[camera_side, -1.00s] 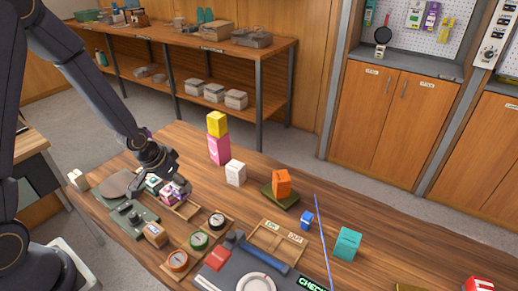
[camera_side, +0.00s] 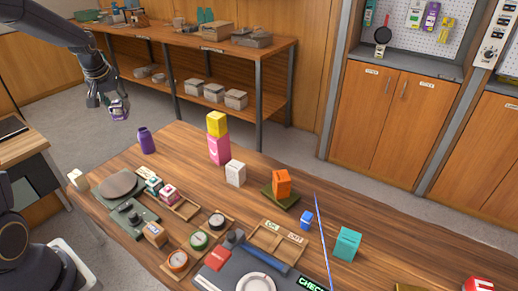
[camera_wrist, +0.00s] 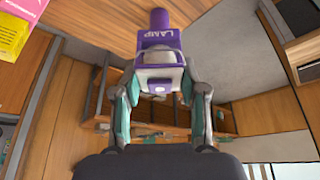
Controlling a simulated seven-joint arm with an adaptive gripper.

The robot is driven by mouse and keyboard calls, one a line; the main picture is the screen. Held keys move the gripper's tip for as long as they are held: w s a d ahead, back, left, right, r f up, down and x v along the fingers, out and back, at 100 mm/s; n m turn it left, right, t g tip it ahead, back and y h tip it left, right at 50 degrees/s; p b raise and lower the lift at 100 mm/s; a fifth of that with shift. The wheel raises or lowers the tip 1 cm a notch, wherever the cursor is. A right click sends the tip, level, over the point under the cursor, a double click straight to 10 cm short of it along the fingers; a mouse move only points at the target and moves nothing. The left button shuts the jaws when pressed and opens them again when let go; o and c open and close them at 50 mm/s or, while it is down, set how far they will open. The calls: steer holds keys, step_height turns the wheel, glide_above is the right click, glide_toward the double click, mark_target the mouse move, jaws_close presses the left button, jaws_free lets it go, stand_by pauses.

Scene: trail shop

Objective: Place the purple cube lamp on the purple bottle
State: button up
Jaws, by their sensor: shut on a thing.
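The purple cube lamp (camera_side: 119,113) is between the fingers of my gripper (camera_side: 113,104), held in the air at the left, above bench height. In the wrist view the lamp (camera_wrist: 158,56) shows purple and white with a "LAMP" label, with the fingers of my gripper (camera_wrist: 158,88) closed on its two sides. The purple bottle (camera_side: 146,140) stands upright on the far left part of the wooden bench, below and right of the lamp in the side view. It also shows behind the lamp in the wrist view (camera_wrist: 159,18); lamp and bottle look apart.
A yellow box (camera_side: 216,124) on a pink box (camera_side: 219,150) stands right of the bottle. A white box (camera_side: 235,172) and an orange box (camera_side: 281,183) are further right. A wooden tray (camera_side: 187,210) with small boxes is in front. Bench around the bottle is clear.

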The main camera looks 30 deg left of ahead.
steer(key=shift+s+a+f, duration=0.1)
steer(key=shift+s+a, duration=0.05)
steer(key=shift+a, duration=0.4)
steer(key=shift+s+a+f, duration=0.1)
steer(key=shift+a, duration=0.4)
steer(key=w+a+f, duration=0.2)
steer(key=w+f, duration=0.1)
steer(key=w+a+f, duration=0.2)
steer(key=w+f, duration=0.1)
steer(key=w, duration=0.1)
steer(key=w+a+f, duration=0.3)
steer(key=shift+w, duration=0.3)
steer(key=shift+w+a+f, duration=0.1)
steer(key=shift+w+f, duration=0.1)
steer(key=shift+f, duration=1.6)
steer(key=o, duration=1.2)
steer(key=shift+f, duration=0.15)
